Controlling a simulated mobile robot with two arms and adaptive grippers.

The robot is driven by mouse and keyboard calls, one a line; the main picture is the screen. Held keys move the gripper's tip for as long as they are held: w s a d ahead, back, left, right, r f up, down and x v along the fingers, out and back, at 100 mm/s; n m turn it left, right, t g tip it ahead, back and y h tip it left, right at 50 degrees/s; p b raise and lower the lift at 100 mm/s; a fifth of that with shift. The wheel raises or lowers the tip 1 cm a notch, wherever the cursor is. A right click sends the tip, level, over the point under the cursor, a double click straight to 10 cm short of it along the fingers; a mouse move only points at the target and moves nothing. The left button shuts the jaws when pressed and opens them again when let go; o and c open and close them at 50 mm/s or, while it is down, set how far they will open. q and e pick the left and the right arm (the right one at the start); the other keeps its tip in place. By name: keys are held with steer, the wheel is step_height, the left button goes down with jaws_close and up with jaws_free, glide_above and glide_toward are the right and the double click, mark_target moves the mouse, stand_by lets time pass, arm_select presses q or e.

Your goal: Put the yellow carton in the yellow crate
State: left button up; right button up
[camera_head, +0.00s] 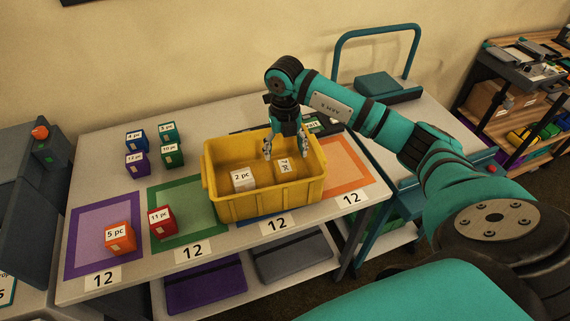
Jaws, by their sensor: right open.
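The yellow crate (267,206) stands on the table over the middle mats. A yellow carton (285,177) with a white label sits inside it, right of its middle. A second carton (243,180), labelled "2 pc", sits inside at the left; its body colour is hard to tell. My right gripper (286,150) points down over the crate, open, with its fingers just above the yellow carton and nothing between them. My left gripper is out of view.
Blue, teal, purple and green cartons (173,154) stand at the back left. The orange mat (350,168) is bare. A cart (392,112) stands behind my right arm.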

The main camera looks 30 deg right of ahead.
mark_target(285, 166)
steer(key=shift+r+b, duration=0.35)
steer(key=shift+r, duration=2.05)
